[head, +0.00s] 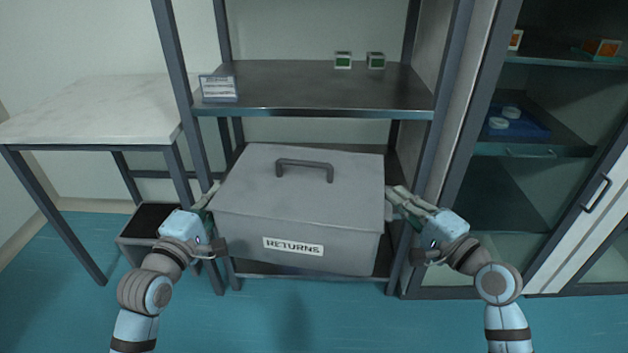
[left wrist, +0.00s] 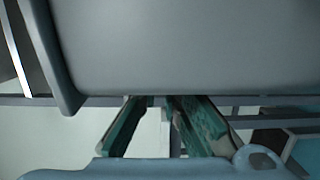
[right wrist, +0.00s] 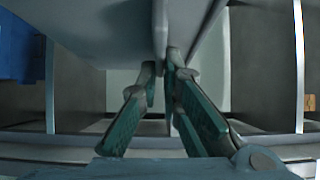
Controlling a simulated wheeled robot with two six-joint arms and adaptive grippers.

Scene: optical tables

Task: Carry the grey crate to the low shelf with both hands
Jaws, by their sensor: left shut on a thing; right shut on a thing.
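The grey crate (head: 298,222) has a lid with a dark handle and a "RETURNS" label on its front. It is held a little tilted in front of the metal rack. My left gripper (head: 211,196) is shut on its left side; the crate wall also fills the top of the left wrist view (left wrist: 190,45). My right gripper (head: 392,198) is shut on its right side, where the fingers (right wrist: 165,68) close on a thin grey part. The low shelf (head: 310,277) shows only as an edge below the crate; the crate hides most of it.
The rack's upper shelf (head: 300,98) is above the crate, with a sign (head: 218,88) and two small green-faced boxes. Rack posts stand close on both sides. A white-topped table (head: 90,110) is left; a glass cabinet (head: 520,190) is right.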

